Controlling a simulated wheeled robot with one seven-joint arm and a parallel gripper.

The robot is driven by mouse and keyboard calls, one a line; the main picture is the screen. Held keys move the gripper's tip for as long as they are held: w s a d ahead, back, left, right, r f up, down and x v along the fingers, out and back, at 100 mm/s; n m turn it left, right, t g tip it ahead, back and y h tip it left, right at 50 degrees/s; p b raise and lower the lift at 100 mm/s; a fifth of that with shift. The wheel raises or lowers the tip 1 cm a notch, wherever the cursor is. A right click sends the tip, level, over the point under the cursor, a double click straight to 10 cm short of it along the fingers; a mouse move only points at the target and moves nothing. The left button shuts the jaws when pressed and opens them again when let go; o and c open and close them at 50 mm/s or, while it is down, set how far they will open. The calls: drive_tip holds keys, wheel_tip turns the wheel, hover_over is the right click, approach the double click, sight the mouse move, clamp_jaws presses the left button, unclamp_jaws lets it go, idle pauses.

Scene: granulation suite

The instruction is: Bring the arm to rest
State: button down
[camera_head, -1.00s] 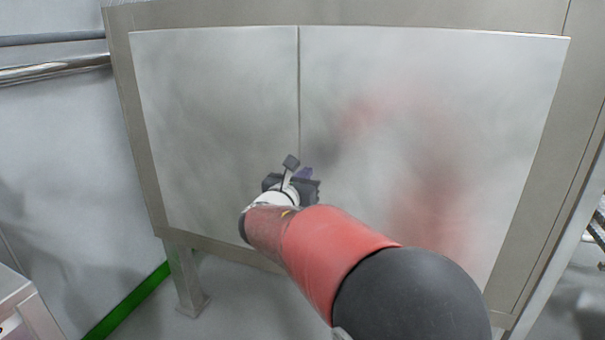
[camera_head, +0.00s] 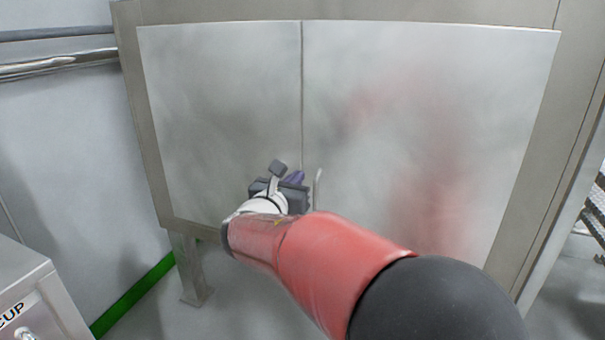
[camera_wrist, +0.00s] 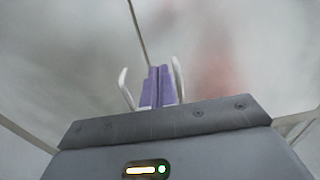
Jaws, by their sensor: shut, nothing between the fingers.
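My gripper (camera_head: 294,178) is in front of the lower part of a metal cabinet, near the seam between its two doors. In the wrist view its purple fingers (camera_wrist: 158,86) are together with nothing between them. The left door (camera_head: 215,110) and the right door (camera_head: 440,120) look closed. A pale upright handle (camera_head: 317,188) shows just right of my gripper in the head view. In the wrist view, a left handle (camera_wrist: 125,90) and a right handle (camera_wrist: 178,78) flank the fingers. I cannot tell whether the fingers touch a door.
A metal unit marked "CUP" (camera_head: 35,300) stands at the lower left. Steel pipes (camera_head: 60,66) run along the left wall. A cabinet leg (camera_head: 190,268) stands near a green floor strip (camera_head: 135,295). A dark rack (camera_head: 596,218) is at the right edge.

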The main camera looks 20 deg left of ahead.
drive_tip(key=s, duration=0.6)
drive_tip(key=s+d+f+m+g+h, duration=0.2)
drive_tip(key=d+m+g, duration=0.2)
drive_tip(key=d+m, duration=0.7)
drive_tip(key=s+d+f+m+g+h, duration=0.25)
drive_tip(key=d+m+g, duration=0.2)
drive_tip(key=d, duration=1.15)
drive_tip(key=s+d+f+m+g+y, duration=0.2)
drive_tip(key=s+d+f+m+y, duration=0.1)
drive_tip(key=s+m, duration=0.6)
drive_tip(key=s+d+f+m+g+y, duration=0.2)
drive_tip(key=s+d+f+m+y, duration=0.1)
drive_tip(key=s+m, duration=0.6)
drive_tip(key=shift+s+d+f+m, duration=0.3)
drive_tip(key=shift+s+d+m, duration=0.1)
drive_tip(key=shift+d+m, duration=0.25)
